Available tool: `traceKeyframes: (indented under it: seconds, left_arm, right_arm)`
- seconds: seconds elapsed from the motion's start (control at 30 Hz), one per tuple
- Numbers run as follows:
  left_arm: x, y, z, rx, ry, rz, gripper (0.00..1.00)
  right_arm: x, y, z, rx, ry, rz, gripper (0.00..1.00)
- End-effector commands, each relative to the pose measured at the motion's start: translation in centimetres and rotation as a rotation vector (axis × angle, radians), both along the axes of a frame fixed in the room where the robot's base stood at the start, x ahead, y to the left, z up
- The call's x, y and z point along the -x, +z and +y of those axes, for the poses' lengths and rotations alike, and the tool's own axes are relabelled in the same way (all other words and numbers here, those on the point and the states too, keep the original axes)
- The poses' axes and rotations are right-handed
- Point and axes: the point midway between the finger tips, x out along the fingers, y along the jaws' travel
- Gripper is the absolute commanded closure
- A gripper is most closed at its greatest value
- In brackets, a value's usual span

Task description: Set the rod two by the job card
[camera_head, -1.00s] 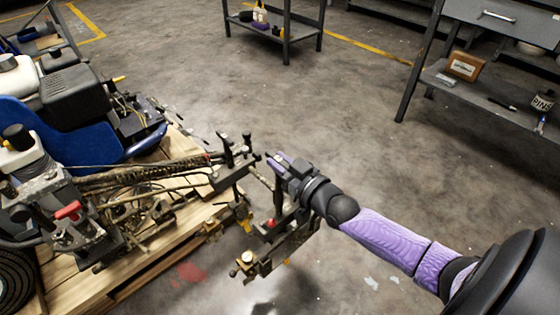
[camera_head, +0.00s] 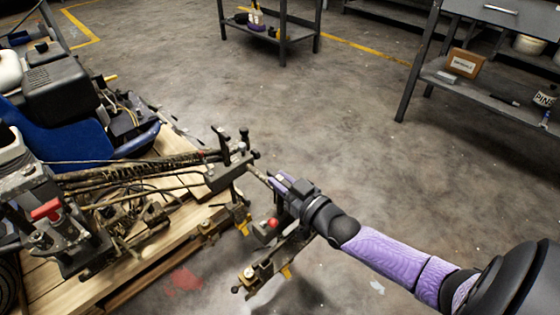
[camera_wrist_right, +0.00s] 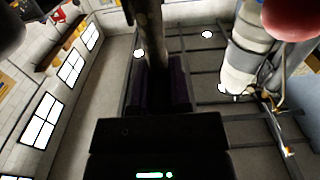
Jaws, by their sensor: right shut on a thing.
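The line striper (camera_head: 70,130) stands on a wooden pallet at the left of the head view. A spray bar assembly with clamps reaches from it toward the middle. My right gripper (camera_head: 277,180) is at the end of this assembly, beside a red knob (camera_head: 272,223). In the right wrist view my right gripper (camera_wrist_right: 160,85) is shut on a dull metal rod (camera_wrist_right: 148,40), which runs up out of the picture. I cannot tell which numbered rod it is. My left gripper is not in view. No readable job card shows.
A lower bracket with a brass knob (camera_head: 250,271) hangs below the gripper, off the pallet (camera_head: 130,285). A shelf (camera_head: 500,100) at the right holds a wood-framed plaque (camera_head: 465,63) and a tin (camera_head: 543,99). The middle floor is clear.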

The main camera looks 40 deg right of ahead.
Motion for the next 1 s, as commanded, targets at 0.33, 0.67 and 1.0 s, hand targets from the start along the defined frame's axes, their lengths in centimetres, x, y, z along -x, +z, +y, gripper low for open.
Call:
traceKeyframes:
  seconds: [0.33, 0.67, 1.0]
  left_arm:
    - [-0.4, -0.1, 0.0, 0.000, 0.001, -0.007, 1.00]
    - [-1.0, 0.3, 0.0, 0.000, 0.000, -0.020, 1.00]
    - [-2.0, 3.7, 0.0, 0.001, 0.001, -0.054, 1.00]
  right_arm:
    - [0.2, -0.5, 0.1, 0.000, 0.001, 0.017, 0.41]
    - [0.9, 0.0, 0.0, 0.001, 0.000, 0.011, 0.41]
    - [8.7, 0.1, -0.6, 0.000, 0.000, 0.014, 0.41]
